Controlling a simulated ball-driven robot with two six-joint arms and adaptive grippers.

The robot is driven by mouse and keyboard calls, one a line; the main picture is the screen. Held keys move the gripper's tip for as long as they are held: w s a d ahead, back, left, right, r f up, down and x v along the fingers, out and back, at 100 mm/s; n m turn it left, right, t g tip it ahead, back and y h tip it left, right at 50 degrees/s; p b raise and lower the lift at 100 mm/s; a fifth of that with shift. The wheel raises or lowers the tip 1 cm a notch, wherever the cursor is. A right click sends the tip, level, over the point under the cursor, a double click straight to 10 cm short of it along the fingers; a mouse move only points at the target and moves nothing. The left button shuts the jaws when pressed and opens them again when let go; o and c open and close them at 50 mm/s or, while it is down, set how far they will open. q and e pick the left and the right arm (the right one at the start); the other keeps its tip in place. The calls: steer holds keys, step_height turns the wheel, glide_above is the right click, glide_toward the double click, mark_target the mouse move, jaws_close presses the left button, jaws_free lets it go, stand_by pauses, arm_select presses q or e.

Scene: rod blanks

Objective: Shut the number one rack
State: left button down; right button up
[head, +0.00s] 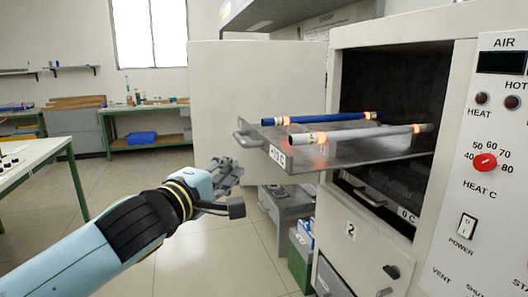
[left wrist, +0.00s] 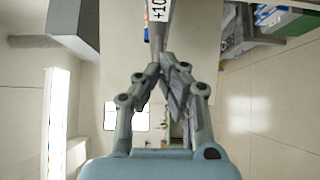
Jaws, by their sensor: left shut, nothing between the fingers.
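The upper rack (head: 350,150) is a grey metal shelf pulled well out of the open upper chamber of the cabinet. A blue rod (head: 320,117) and a grey rod (head: 365,133), each with glowing orange bands, lie across it. Its front carries a grey handle (head: 243,136) and a white label (head: 277,156); the label also shows at the top of the left wrist view (left wrist: 156,10). My left gripper (head: 232,172) is shut and empty, just below and in front of the handle. In the left wrist view its fingertips (left wrist: 161,72) meet below the label. My right gripper is out of view.
The chamber door (head: 257,90) stands wide open behind the rack. A second rack labelled 0 C (head: 406,215) sits inside, lower down. Below is a closed door marked 2 (head: 351,231). A control panel (head: 495,150) is at right. Open floor lies left.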

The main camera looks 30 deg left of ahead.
arm_select(q)
steer(key=p, duration=0.2)
glide_toward(271, 152)
steer(key=w+a, duration=0.2)
steer(key=a, duration=0.1)
steer(key=shift+w+d+r+p, duration=0.2)
steer(key=shift+w+d+p, duration=0.85)
steer(key=shift+w, duration=0.2)
steer(key=shift+w+d, duration=0.2)
steer(key=shift+f, duration=0.1)
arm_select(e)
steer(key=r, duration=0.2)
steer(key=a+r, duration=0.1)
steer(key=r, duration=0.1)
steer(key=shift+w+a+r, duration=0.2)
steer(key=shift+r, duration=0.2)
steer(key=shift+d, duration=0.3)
arm_select(q)
steer(key=shift+w, duration=0.1)
